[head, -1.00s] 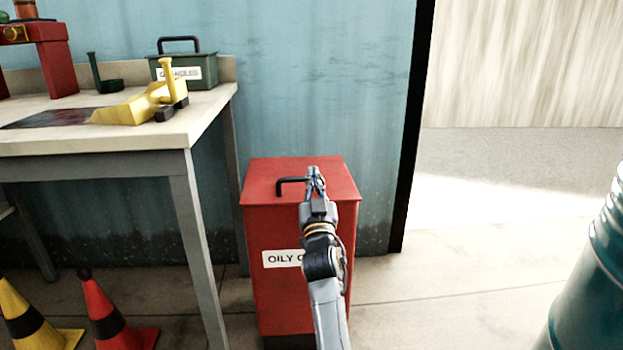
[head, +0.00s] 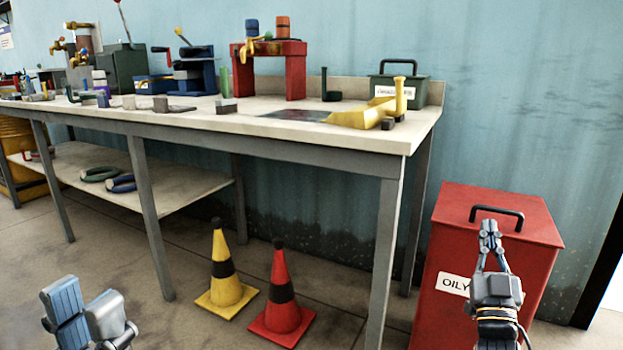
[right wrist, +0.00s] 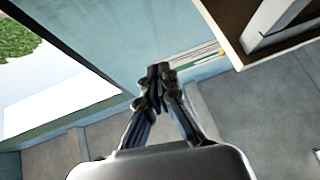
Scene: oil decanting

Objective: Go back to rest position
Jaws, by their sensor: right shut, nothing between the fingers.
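My right gripper (head: 489,230) shows at the lower right of the head view, in front of the red bin. Its fingers meet at the tips with nothing between them. In the right wrist view its closed fingertips (right wrist: 158,75) show at the middle, empty. My left gripper (head: 88,312) is at the bottom left of the head view, cut by the lower edge. Its two finger pads show close together, and I cannot tell whether they are apart. I see nothing held in it.
The red bin (head: 545,245) labelled "OILY..." stands right of the workbench (head: 260,132). The bench carries a yellow scoop (head: 362,115), a green box (head: 432,92), a red stand (head: 268,65) and several tools. A yellow cone (head: 222,285) and red cone (head: 284,300) stand on the floor.

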